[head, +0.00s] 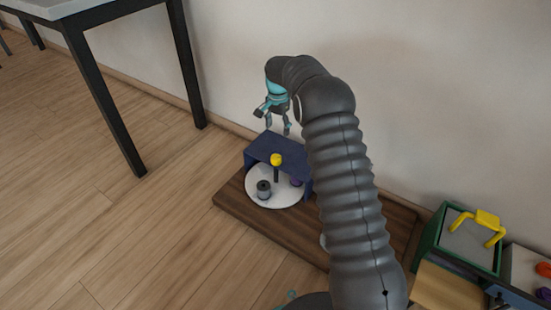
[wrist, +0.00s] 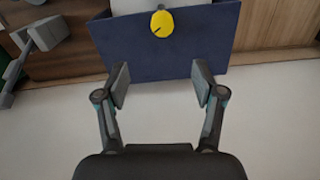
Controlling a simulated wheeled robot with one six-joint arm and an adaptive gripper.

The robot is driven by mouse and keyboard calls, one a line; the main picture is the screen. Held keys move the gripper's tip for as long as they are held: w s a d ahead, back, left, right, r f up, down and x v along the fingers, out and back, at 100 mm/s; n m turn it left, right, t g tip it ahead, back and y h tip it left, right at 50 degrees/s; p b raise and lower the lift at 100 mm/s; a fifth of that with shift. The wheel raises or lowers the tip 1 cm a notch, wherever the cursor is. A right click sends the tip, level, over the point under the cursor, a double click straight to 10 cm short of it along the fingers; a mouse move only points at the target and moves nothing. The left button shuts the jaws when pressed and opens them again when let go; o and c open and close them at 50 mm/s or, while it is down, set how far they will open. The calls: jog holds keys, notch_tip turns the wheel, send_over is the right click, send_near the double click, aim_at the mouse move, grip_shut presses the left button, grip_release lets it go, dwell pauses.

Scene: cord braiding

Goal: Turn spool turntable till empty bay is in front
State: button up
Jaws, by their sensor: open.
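The spool turntable (head: 256,198) is a round white disc on a brown wooden board, partly under a dark blue cover (head: 281,146). A yellow knob (head: 276,159) tops a dark post at its middle. A dark grey spool (head: 263,188) stands at the front of the disc, and a purple spool (head: 296,183) shows at its right, partly hidden. In the wrist view the yellow knob (wrist: 162,24) shows beyond the blue cover's edge (wrist: 160,52). My gripper (head: 273,121) is open and empty, above and behind the cover. Its two fingers also show in the wrist view (wrist: 160,85).
The wooden board (head: 235,203) extends right, partly behind my arm. A green-edged box (head: 468,245) with a yellow handle (head: 484,227) stands at the right. A black-legged table (head: 90,85) stands at the upper left. The wall is close behind the cover; the left floor is clear.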

aim_at(276, 157)
jog(key=f, duration=0.5)
jog(key=f+b, duration=0.1)
jog(key=f, duration=0.9)
jog(key=shift+w+a+f+b, duration=0.25)
jog(key=shift+b, duration=0.15)
